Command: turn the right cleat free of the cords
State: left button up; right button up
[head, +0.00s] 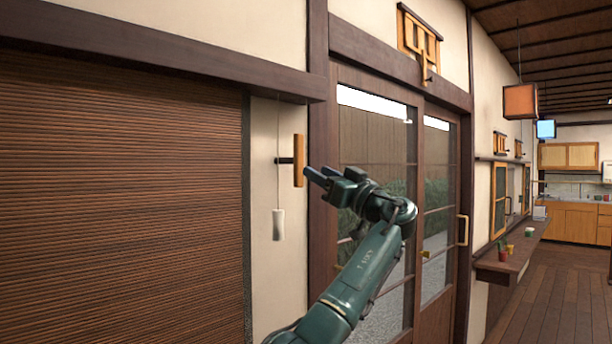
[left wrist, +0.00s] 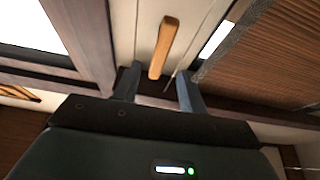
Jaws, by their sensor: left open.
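The cleat (head: 299,160) is a light wooden bar on a dark stem, standing upright on the cream wall strip between the blind and the door frame. A thin cord hangs beside it, with a white pull (head: 279,224) at its lower end. My left gripper (head: 312,174) is just right of the cleat in the head view. In the left wrist view my left gripper (left wrist: 158,84) is open, with the wooden cleat (left wrist: 163,48) showing between and beyond its fingers. I cannot tell whether they touch. Whether a cord is wound on the cleat is too small to tell. My right gripper is not in view.
A brown slatted blind (head: 120,200) fills the left, under a dark beam (head: 170,65). A glazed sliding door (head: 375,130) stands behind my arm. A wooden counter (head: 510,262) with small cups and open floor lie to the right.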

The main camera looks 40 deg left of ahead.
pick_arm(q)
jog(key=b+v, duration=0.1)
jog(key=v, duration=0.4)
dwell(0.4)
